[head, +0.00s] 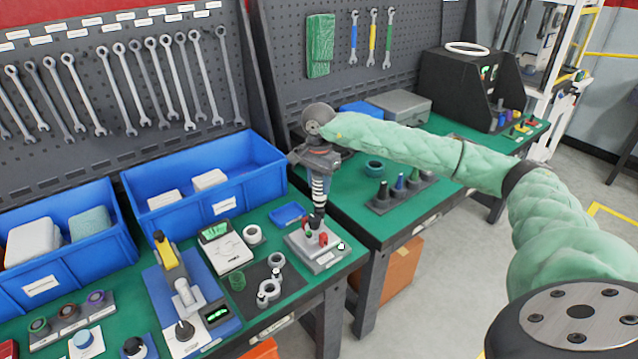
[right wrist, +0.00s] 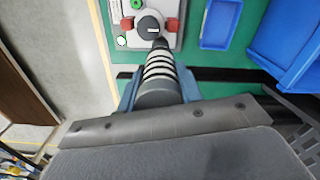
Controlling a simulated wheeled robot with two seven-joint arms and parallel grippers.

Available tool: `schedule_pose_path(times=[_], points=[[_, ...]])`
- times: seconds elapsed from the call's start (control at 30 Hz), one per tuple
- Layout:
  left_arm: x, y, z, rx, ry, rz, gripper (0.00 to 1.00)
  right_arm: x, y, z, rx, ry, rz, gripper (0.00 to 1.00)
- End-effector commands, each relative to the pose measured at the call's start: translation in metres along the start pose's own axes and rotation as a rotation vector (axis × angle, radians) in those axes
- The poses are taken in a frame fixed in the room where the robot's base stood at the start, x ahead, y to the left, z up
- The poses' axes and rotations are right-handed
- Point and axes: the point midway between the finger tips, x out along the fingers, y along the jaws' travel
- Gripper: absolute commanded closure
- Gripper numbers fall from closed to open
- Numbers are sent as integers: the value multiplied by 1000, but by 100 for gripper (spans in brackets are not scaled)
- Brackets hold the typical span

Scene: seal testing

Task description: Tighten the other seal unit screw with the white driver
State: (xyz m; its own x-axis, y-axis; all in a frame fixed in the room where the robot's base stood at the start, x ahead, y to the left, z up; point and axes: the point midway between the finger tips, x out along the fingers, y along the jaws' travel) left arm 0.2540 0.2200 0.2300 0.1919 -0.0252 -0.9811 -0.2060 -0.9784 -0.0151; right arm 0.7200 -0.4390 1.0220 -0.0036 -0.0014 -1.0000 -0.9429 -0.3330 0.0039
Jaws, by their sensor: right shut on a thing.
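My right gripper (head: 316,160) is shut on the white driver (head: 318,190), which has black and white bands and points down. In the right wrist view, the driver (right wrist: 160,72) runs away from the jaws to the seal unit (right wrist: 132,35). Its tip is at the edge of the unit's round black part (right wrist: 150,27), between two red blocks. I cannot tell whether it touches a screw. The seal unit (head: 326,258) stands at the right front corner of the left bench, and the driver partly hides its top. My left gripper is out of view.
A small blue tray (head: 287,214) lies just behind the unit. A digital gauge (head: 225,245), rings and a blue-based press (head: 190,310) stand to its left. Blue bins (head: 205,180) are behind. A rack of drivers (head: 400,195) stands on the right bench, across a gap.

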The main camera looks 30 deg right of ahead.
Motion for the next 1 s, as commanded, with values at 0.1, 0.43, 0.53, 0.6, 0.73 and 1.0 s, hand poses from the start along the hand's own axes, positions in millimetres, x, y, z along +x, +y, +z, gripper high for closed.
schedule_pose_path(times=[0.1, 0.43, 0.53, 0.6, 0.73, 1.0], points=[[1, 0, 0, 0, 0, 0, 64, 0, 0, 0, 0, 0, -1, 92], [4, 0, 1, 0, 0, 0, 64, 0, 0, 0, 0, 0, -1, 92], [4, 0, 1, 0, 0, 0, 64, 1, 0, 0, 0, 0, -1, 92], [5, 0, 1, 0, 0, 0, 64, 1, 0, 0, 0, 0, -1, 92], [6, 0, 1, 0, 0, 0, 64, 1, 0, 0, 0, 0, -1, 92], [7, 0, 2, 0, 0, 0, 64, 1, 0, 0, 0, 0, 0, 92]])
